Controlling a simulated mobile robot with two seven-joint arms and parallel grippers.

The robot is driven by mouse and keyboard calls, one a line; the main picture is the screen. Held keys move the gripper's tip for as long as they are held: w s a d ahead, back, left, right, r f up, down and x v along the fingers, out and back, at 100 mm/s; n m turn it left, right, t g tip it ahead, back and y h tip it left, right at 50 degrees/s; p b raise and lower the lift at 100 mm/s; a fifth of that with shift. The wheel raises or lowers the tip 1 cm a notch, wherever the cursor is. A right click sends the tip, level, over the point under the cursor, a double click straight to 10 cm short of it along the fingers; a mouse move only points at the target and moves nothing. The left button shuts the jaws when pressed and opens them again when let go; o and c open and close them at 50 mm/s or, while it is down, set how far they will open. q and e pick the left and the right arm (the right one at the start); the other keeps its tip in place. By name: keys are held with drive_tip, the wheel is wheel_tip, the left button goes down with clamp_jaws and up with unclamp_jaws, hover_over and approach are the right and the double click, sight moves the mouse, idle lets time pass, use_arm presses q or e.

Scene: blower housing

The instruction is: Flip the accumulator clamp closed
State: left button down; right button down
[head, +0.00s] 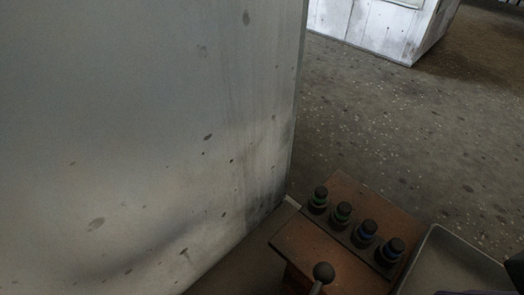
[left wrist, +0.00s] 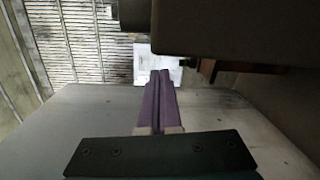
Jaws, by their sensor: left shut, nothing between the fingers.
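My left gripper (left wrist: 160,74) shows in the left wrist view, its two purple fingers pressed together with nothing between them. The fingers point toward a pale whitish block in the background (left wrist: 178,70). No accumulator clamp can be made out in either view. A big dark body (left wrist: 240,30) fills the upper right of the left wrist view, close to the camera, and may hide things behind it.
A large spotted grey panel (head: 150,130) fills the left of the head view. A reddish-brown box (head: 345,200) with several dark knobs (head: 364,233) and a ball-topped lever (head: 323,272) stands low, beside a grey tray (head: 428,262). Speckled floor (head: 400,130) lies open beyond.

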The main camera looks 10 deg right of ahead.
use_arm(q)
drive_tip(key=b+x, duration=0.1)
drive_tip(key=x, duration=0.9)
use_arm(e)
drive_tip(key=shift+f, duration=0.95)
use_arm(q)
drive_tip(key=shift+w+a+f, duration=0.1)
drive_tip(key=shift+w+f, duration=0.05)
